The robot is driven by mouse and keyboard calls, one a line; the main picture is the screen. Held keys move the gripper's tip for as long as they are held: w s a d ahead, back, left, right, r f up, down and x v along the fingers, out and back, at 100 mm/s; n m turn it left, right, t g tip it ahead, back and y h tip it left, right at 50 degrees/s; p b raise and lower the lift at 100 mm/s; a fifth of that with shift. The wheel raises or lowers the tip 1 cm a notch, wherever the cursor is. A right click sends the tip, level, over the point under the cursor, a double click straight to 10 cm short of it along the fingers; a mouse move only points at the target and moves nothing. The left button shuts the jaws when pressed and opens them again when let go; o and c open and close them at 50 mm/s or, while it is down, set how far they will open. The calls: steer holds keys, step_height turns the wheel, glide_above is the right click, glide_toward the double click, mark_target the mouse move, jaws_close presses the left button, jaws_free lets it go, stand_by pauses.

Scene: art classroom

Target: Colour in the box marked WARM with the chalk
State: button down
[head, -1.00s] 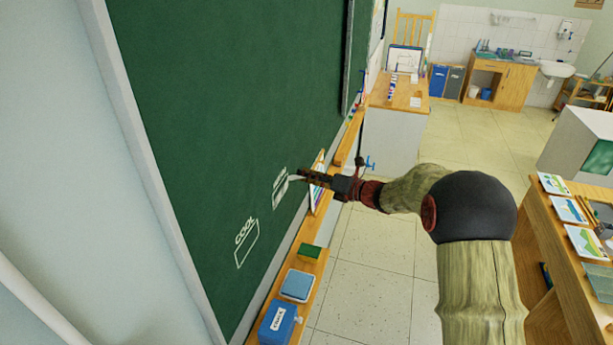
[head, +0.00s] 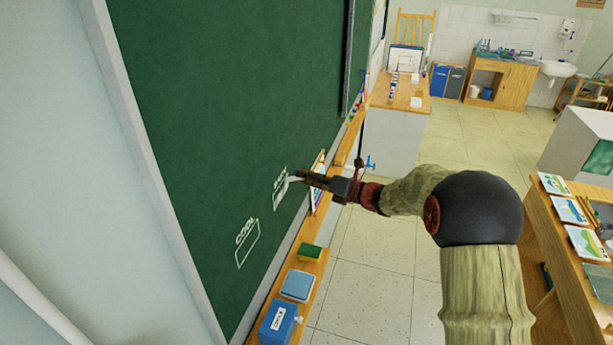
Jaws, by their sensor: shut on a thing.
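The dark green chalkboard (head: 230,110) fills the left of the head view. Low on it is a small chalk-drawn box (head: 279,197) with white chalk marks inside. The lettering above this box is too small to read surely. A second outlined box (head: 248,245), lettered COOL, lies lower left and looks empty inside. My gripper (head: 303,177) reaches in from the right, shut on a white stick of chalk (head: 293,179). The chalk's tip is at the upper part of the marked box; I cannot tell whether it touches the board.
A wooden ledge (head: 322,262) runs below the board, holding a green-topped sponge (head: 310,252), a light blue box (head: 297,285) and a labelled blue box (head: 278,323). A table with pictures (head: 553,225) stands at right. The tiled floor between is clear.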

steer(key=shift+s+a, duration=0.15)
steer(key=shift+s+a, duration=0.25)
steer(key=shift+s, duration=0.5)
steer(key=shift+s, duration=0.1)
steer(key=shift+s+a, duration=0.25)
steer(key=shift+s, duration=0.45)
steer(key=shift+s, duration=0.1)
steer(key=shift+s+a, duration=0.15)
steer(key=shift+s, duration=0.45)
steer(key=shift+s+a, duration=0.4)
steer(key=shift+s, duration=0.4)
